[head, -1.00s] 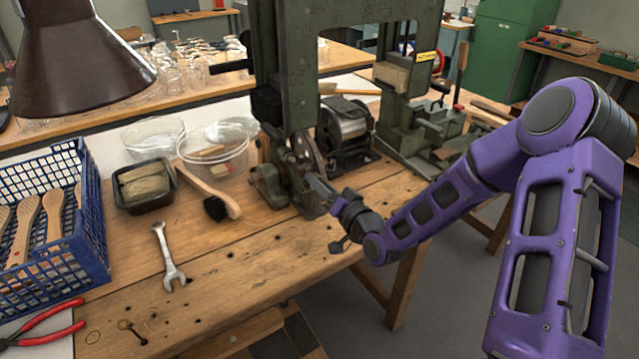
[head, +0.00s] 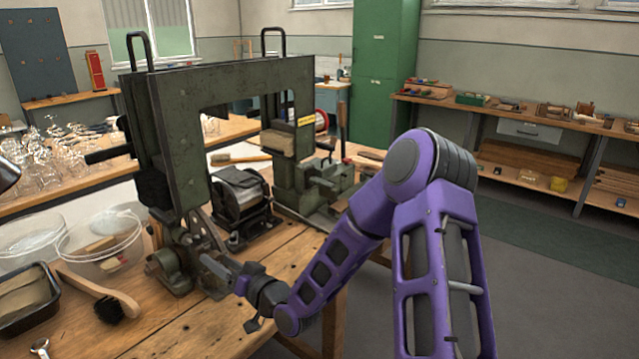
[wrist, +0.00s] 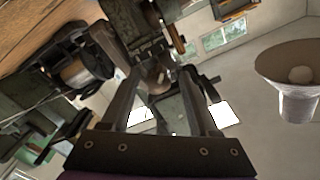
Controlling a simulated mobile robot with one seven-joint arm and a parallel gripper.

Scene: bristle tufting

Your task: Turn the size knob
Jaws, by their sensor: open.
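The dark green tufting machine (head: 188,140) stands on the wooden bench, left of centre in the head view. My gripper (head: 212,264) reaches in from the right, with its fingers at the low front part of the machine. In the wrist view, my gripper (wrist: 160,74) has its two fingers apart. A rounded brownish part (wrist: 155,77) shows between the fingertips. It may be the size knob, but I cannot tell for certain, nor whether the fingers touch it. In the head view the fingers and machine parts overlap, and no knob shows clearly.
A wooden-handled brush (head: 112,302), clear bowls (head: 100,240) and a black tray (head: 28,300) lie to the left. The bench front (head: 190,335) is mostly clear.

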